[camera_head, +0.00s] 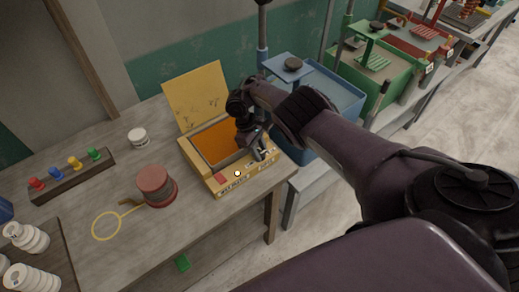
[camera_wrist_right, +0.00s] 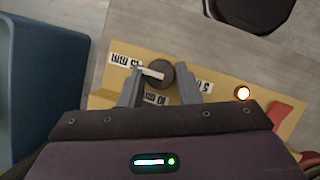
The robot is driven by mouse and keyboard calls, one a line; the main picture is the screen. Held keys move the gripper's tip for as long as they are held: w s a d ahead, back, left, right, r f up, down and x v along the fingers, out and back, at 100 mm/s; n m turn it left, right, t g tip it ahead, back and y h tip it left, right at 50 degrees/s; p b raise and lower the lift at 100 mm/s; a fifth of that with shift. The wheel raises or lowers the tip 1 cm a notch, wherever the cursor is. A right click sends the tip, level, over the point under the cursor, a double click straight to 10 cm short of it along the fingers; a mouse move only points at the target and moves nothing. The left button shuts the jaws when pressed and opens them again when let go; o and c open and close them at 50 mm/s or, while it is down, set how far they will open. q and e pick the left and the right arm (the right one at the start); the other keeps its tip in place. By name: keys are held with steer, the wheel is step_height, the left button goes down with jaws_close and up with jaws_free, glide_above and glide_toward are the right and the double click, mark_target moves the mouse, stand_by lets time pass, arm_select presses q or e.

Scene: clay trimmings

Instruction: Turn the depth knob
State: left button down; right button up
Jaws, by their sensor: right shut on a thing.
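The depth knob (camera_wrist_right: 162,73) is a dark round dial with a white pointer on the front ledge of a yellow box (camera_head: 233,183). In the right wrist view its pointer lies toward the 15 mm label (camera_wrist_right: 124,61); the 10 mm label (camera_wrist_right: 155,99) and 5 mm label (camera_wrist_right: 204,86) are also there. My right gripper (camera_wrist_right: 160,88) is shut on the knob, one finger on each side. In the head view my right gripper (camera_head: 262,152) is at the right end of the ledge and largely hides the knob. My left gripper is not in view.
The box's lid stands open behind its orange interior (camera_head: 213,142). A lit round lamp (camera_head: 237,173) and a red piece (camera_head: 220,180) are on the ledge. A red-brown cylinder (camera_head: 154,184) stands to the left. A blue bin (camera_head: 338,90) stands close on the right.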

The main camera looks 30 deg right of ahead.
steer(key=o, duration=1)
steer(key=shift+c, duration=0.2)
steer(key=v, duration=0.8)
steer(key=shift+s, duration=0.1)
